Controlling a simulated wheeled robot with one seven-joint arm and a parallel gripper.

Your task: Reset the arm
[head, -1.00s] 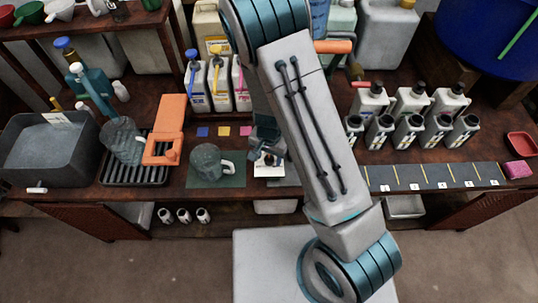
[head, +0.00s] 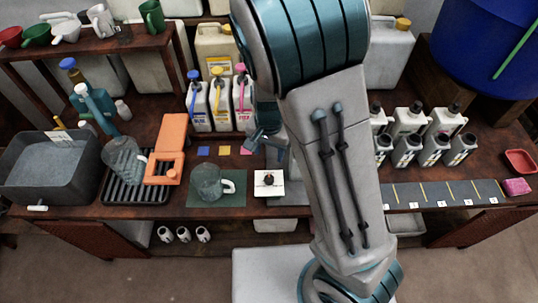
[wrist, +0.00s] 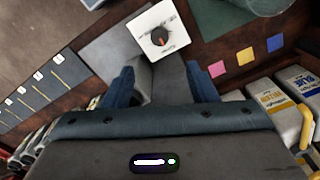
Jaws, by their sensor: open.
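My gripper (head: 266,143) is open, above the bench and beyond the white dial plate in the head view. In the wrist view its two blue fingers stand apart, and nothing shows between the tips of my gripper (wrist: 166,82). The white plate with a dark, orange-marked knob (head: 263,190) lies on the bench; the same plate (wrist: 178,45) is ahead of the fingers in the wrist view, apart from them. My arm fills the middle of the head view and hides part of the bench behind it.
A glass jug (head: 207,182) stands on a green mat (head: 236,201), left of the plate. An orange stand (head: 170,135), a drying rack and a grey basin are farther left. Pump bottles (head: 221,103) stand behind. Several small bottles (head: 434,148) are at right.

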